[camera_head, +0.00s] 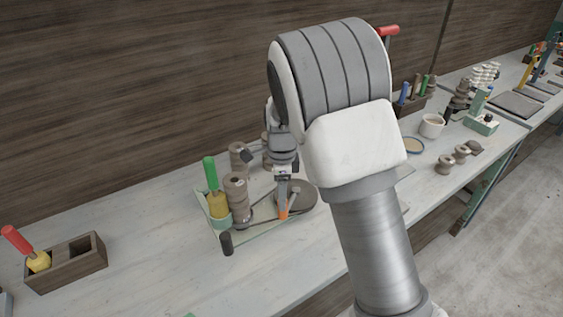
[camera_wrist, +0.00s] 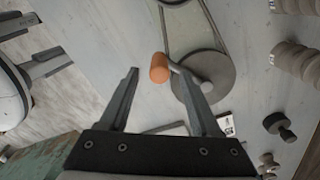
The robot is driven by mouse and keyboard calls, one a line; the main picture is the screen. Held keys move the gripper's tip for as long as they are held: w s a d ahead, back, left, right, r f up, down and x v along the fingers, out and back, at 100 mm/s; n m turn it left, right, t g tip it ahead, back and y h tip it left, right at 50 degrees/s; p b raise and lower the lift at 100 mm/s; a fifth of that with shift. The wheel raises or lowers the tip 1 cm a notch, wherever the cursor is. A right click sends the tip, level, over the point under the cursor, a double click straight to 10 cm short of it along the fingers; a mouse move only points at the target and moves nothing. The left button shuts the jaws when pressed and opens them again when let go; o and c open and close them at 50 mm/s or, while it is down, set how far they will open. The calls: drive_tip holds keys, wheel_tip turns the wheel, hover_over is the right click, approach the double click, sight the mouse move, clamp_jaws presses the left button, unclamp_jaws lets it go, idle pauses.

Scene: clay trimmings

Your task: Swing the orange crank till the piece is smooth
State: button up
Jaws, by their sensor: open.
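The orange crank knob (camera_head: 283,213) stands on a grey disc (camera_head: 299,196) on a pale green base (camera_head: 233,248). In the wrist view the orange knob (camera_wrist: 159,68) appears between my fingertips, with its lever running to the middle of the grey disc (camera_wrist: 210,80). My gripper (camera_wrist: 156,73) is open, pointing down over the crank; whether the fingers touch the knob cannot be told. A brown ridged clay piece (camera_head: 236,196) stands upright at the left of the disc. My arm hides part of the bench behind.
A green-handled tool in a cup (camera_head: 211,175) stands beside the clay piece, with a small black cylinder (camera_head: 226,243) in front. A wooden box (camera_head: 68,262) with a red-handled tool is at left. Bare bench lies between. A white cup (camera_head: 432,126) and small spools stand right of my arm.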

wheel_tip(320, 180, up, 13)
idle(0.7)
drive_tip(key=f+n+b, duration=0.1)
drive_tip(key=f+n, duration=0.1)
drive_tip(key=f, duration=0.4)
drive_tip(key=f+n+b, duration=0.2)
drive_tip(key=f+n, duration=0.1)
drive_tip(key=f, duration=0.4)
drive_tip(key=f+n+b, duration=0.2)
drive_tip(key=f, duration=0.4)
drive_tip(key=shift+d+f+n, duration=0.2)
drive_tip(key=shift+d+n, duration=0.05)
drive_tip(key=shift+n, duration=0.05)
clamp_jaws()
idle(1.0)
